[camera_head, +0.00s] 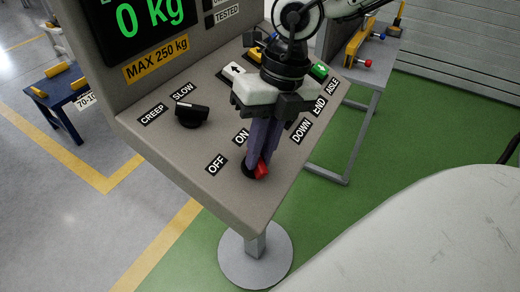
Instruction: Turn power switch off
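The power switch (261,171) has a red handle on a dark round base, low on the tilted grey console panel (222,190). An OFF label (216,165) lies to its left and an ON label (242,136) above it. My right gripper (258,163) reaches down over the panel, its purple fingers close together, tips at the switch. The fingers hide part of the switch, so its exact setting and whether the handle is between the fingertips cannot be told. My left gripper is not in view.
A black CREEP/SLOW knob (192,114) is on the panel's left. A white up-arrow button (233,71) and a green button (319,71) lie higher. A display (145,22) reads 0 kg. A blue table (62,91) and a grey table (378,65) stand beyond.

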